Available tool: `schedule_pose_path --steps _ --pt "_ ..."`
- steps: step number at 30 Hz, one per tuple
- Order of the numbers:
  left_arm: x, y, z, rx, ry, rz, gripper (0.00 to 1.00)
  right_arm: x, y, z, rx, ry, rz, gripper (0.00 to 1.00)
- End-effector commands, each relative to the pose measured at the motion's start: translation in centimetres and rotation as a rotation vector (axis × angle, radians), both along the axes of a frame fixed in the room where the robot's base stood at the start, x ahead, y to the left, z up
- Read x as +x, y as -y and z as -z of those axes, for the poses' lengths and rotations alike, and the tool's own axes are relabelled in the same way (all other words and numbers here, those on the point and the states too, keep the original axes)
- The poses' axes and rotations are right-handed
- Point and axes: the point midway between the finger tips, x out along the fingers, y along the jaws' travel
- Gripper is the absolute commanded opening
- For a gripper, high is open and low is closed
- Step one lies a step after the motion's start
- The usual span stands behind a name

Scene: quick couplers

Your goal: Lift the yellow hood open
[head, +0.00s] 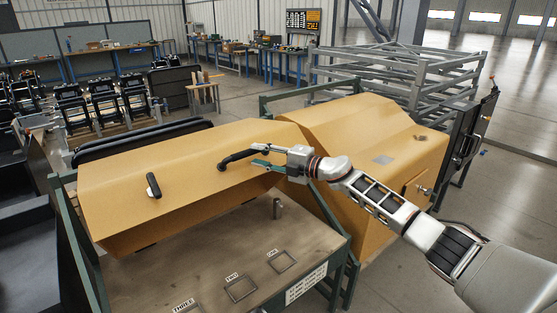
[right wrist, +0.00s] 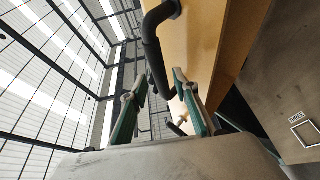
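The yellow hood (head: 185,185) is a long folded panel over the back of the bench in the head view. It has a black handle at its left (head: 153,185) and another black handle at its right (head: 237,158). My right gripper (head: 262,155) is at the right handle, with its green-sided fingers apart. In the right wrist view, the right handle (right wrist: 152,50) reaches between the two spread fingertips (right wrist: 160,76), with gaps visible beside it. The hood's yellow face (right wrist: 205,45) lies beyond. My left gripper is not in view.
The bench top (head: 215,265) carries labelled square outlines and a short grey post (head: 277,208). A second yellow housing (head: 385,150) stands at the right, under my right arm. Grey metal frames (head: 410,75) stand behind it. Open floor lies at the far right.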

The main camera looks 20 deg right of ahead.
Motion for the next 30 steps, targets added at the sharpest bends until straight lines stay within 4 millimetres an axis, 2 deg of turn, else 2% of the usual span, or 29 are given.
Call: schedule_pose_path --steps 6,12,18,30 --pt "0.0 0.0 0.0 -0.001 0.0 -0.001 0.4 -3.2 3.0 -0.1 -0.003 0.0 0.001 0.3" --pt "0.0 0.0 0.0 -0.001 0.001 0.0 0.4 -5.1 4.7 -0.3 0.0 0.0 0.001 0.3" --pt "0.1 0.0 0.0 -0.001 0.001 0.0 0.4 -5.7 5.2 -0.4 0.001 -0.001 0.001 0.3" --pt "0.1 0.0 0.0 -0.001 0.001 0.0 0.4 -5.7 5.1 -0.4 0.002 -0.001 0.0 0.3"
